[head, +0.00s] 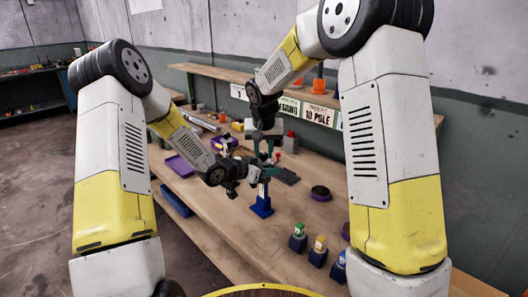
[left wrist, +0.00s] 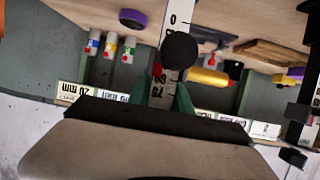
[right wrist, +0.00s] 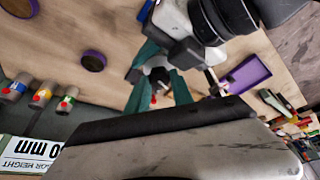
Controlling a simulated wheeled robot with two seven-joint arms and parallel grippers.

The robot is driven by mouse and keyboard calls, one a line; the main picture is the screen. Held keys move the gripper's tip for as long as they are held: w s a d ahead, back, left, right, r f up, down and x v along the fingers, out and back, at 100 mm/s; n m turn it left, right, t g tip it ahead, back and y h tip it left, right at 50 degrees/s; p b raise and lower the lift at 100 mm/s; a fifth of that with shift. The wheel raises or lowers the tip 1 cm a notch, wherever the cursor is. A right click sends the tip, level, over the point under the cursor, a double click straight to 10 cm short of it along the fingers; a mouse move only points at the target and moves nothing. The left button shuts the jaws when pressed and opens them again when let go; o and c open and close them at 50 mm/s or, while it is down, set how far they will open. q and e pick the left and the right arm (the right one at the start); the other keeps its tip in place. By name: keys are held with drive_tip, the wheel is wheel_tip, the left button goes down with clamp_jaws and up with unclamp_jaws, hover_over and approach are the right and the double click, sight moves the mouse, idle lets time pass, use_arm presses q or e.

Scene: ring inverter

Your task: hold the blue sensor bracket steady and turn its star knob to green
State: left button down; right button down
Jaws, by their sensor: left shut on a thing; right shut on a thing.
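The blue sensor bracket (head: 262,206) stands on the workbench, its blue base and lower post showing below my grippers. My left gripper (head: 258,172) comes in from the left and is shut on the bracket. In the left wrist view a white strip with a number scale shows beyond its teal fingers (left wrist: 166,98), with a dark round part (left wrist: 180,50) in front. My right gripper (head: 265,152) comes down from above, just over the left one, and is shut on the star knob. The fingers hide most of the knob; its colour setting cannot be read.
A dark purple-sided ring (head: 320,193) lies right of the bracket. A purple tray (head: 180,166) lies to the left. A raised shelf (head: 310,97) with signs runs along the back.

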drive_tip(key=shift+m, duration=0.5)
drive_tip(key=c, duration=1.1)
unclamp_jaws()
drive_tip(key=shift+a, duration=0.15)
drive_tip(key=shift+s+r, duration=0.2)
drive_tip(key=shift+r, duration=0.3)
drive_tip(key=v, duration=0.6)
drive_tip(key=shift+s+r, duration=0.2)
drive_tip(key=shift+r, duration=0.15)
drive_tip(key=shift+h, duration=0.3)
